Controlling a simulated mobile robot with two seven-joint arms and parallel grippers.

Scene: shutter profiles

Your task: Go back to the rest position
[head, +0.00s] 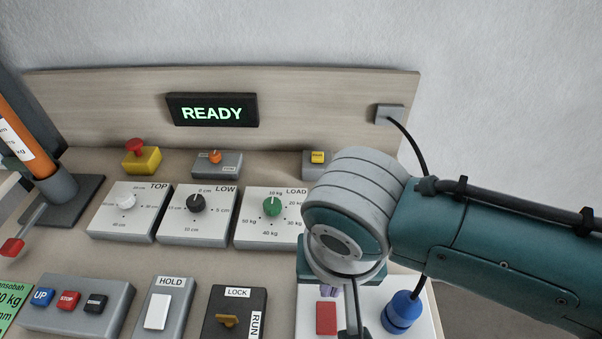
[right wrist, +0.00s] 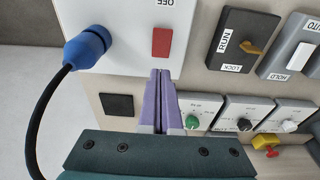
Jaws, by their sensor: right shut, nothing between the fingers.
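My right arm comes in from the right in the head view. My right gripper (head: 328,291) is mostly hidden behind my own wrist there, with only a bit of its purple fingers showing. In the right wrist view the two purple fingers (right wrist: 160,74) are shut together and empty. Their tips appear close to a red rocker switch (right wrist: 162,42) on a white panel (right wrist: 128,22). The red switch also shows in the head view (head: 326,318). My left gripper is not in view.
A blue plug (head: 402,312) with a black cable stands on the white panel's right side. A LOCK/RUN switch (head: 236,318), HOLD switch (head: 157,311), buttons and dials fill the desk. A display (head: 212,110) reads READY. An orange tube (head: 24,140) stands at left.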

